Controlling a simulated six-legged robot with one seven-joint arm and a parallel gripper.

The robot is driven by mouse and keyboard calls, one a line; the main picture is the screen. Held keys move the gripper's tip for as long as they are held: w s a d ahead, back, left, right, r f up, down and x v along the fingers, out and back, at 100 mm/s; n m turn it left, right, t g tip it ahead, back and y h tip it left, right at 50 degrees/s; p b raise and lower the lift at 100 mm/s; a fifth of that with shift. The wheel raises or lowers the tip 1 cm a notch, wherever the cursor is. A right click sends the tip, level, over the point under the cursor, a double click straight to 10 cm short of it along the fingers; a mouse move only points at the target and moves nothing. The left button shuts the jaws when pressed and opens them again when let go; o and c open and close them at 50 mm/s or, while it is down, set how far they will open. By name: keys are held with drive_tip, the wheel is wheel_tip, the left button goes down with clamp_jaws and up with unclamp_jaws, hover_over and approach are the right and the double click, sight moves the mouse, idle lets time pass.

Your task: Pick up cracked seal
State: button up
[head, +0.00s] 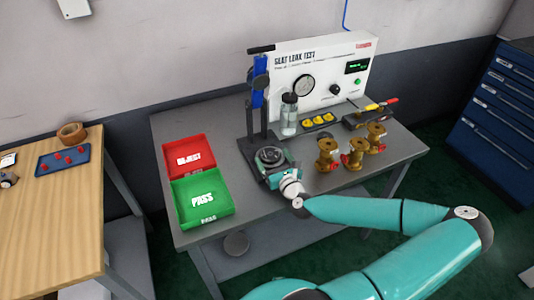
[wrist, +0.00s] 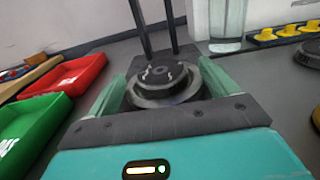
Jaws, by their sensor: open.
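A dark round part (wrist: 160,78) with a few pale marks on top sits in the wrist view, on a wider dark ring at the foot of the test stand. The pale marks may be cracks; I cannot tell which layer is the seal. In the head view this round fixture (head: 270,155) shows at the base of the stand. My gripper (wrist: 162,90) is open, with one finger on each side of the round part. I cannot tell whether the fingers touch it. It also shows in the head view (head: 279,174), at the fixture's near side.
The stand's two posts (wrist: 155,28) rise just behind the part. A red REJECT tray (head: 187,137) and a green PASS tray (head: 222,207) lie left. A clear bottle (head: 289,119) stands behind right. Several brass valves (head: 354,157) stand right, near my arm.

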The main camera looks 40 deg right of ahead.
drive_tip(key=shift+w+d+f, duration=0.1)
drive_tip(key=shift+w, duration=0.25)
drive_tip(key=shift+s, duration=0.1)
drive_tip(key=c, duration=1.4)
